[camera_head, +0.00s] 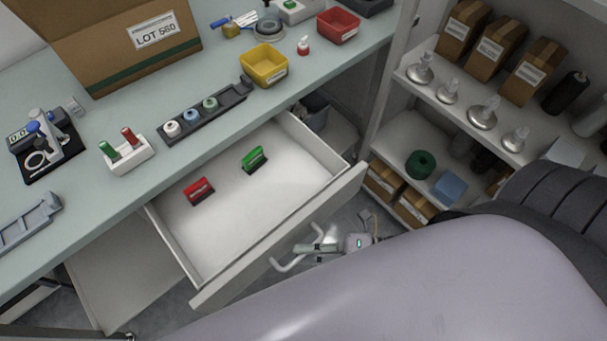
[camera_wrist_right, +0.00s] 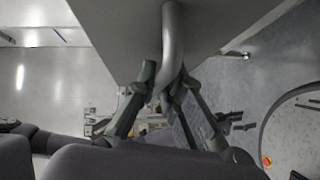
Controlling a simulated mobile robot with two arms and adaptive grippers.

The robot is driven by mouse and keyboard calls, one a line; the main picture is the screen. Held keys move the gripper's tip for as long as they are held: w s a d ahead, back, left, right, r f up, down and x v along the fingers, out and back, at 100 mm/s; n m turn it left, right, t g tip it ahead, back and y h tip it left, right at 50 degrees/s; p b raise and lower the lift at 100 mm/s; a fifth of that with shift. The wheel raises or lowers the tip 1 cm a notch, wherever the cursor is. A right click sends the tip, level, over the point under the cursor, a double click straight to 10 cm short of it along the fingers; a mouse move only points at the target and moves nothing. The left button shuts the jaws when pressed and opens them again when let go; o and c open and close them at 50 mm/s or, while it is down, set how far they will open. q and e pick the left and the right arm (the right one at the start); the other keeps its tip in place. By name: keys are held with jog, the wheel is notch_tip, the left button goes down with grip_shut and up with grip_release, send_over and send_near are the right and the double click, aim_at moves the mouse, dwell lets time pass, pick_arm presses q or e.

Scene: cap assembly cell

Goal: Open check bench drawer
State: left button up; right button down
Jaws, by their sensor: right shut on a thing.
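The check bench drawer (camera_head: 240,215) stands pulled well out from under the bench top (camera_head: 215,140). A red item (camera_head: 199,190) and a green item (camera_head: 254,159) lie inside it. A bent metal handle (camera_head: 290,262) is on the drawer front. My right gripper (camera_head: 318,248) is at this handle, in front of the drawer. In the right wrist view the fingers of my right gripper (camera_wrist_right: 160,95) are closed around the handle bar (camera_wrist_right: 170,45). My large arm link hides part of the floor and the lower right of the head view. My left gripper is not in view.
The bench carries a cardboard box (camera_head: 120,40), a rack with several caps (camera_head: 205,110), a yellow bin (camera_head: 264,66), a red bin (camera_head: 338,25) and a white holder (camera_head: 127,155). A shelf unit (camera_head: 395,75) with boxes and bottles stands to the right, near the drawer's right side.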

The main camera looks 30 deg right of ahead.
jog(key=c, duration=1.7)
grip_release()
jog(key=shift+d, duration=0.1)
jog(key=v, duration=1.2)
